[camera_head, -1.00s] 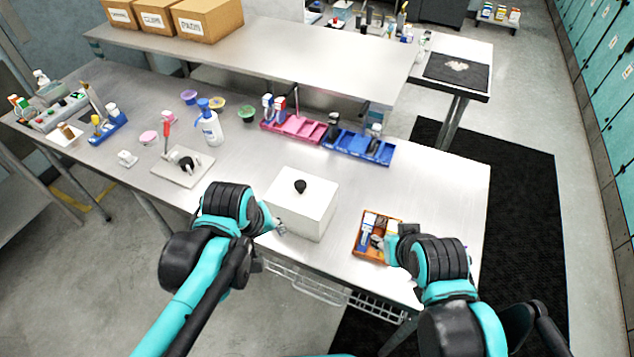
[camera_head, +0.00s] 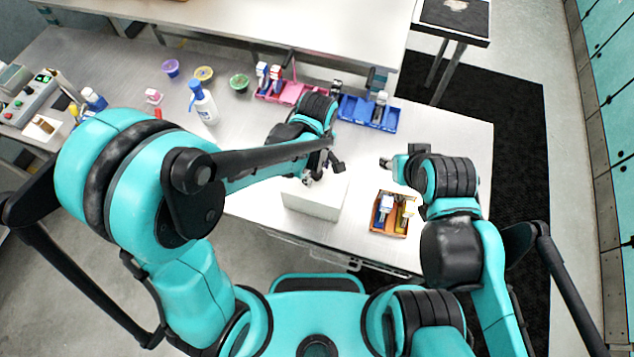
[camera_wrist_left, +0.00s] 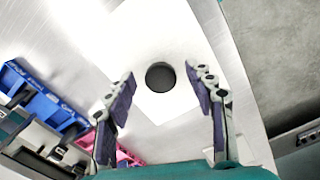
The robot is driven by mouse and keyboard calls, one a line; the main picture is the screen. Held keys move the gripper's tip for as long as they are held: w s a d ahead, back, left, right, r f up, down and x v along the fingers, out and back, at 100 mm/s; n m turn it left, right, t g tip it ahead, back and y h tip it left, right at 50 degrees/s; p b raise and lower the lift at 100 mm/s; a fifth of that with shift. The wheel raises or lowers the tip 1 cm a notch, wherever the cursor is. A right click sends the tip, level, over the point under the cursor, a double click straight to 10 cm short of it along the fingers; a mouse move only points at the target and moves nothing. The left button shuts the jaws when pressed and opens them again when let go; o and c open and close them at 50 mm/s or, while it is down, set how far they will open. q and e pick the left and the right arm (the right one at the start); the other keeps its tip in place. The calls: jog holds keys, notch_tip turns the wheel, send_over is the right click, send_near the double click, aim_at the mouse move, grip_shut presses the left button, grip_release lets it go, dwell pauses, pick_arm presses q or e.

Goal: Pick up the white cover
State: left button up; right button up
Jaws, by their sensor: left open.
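The white cover (camera_head: 312,203) is a box shape on the metal table, in the middle of the head view. My left arm and gripper hide much of its top and its knob there. My left gripper (camera_head: 322,170) is over the cover, pointing down. In the left wrist view the cover's white top (camera_wrist_left: 145,45) shows with its round black knob (camera_wrist_left: 160,77). The two open fingers (camera_wrist_left: 163,82) stand on either side of the knob, apart from it. My right gripper (camera_head: 386,163) is to the right of the cover, above the table; its jaws are too small to judge.
An orange tray (camera_head: 371,223) with small items sits right of the cover. Pink (camera_head: 268,97) and blue (camera_head: 383,128) bins stand behind, with a white bottle (camera_head: 204,105) to the left. Bare table (camera_head: 455,150) lies at the right.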

pick_arm(q)
jog(key=shift+f, duration=0.65)
jog(key=shift+r, duration=0.1)
grip_shut()
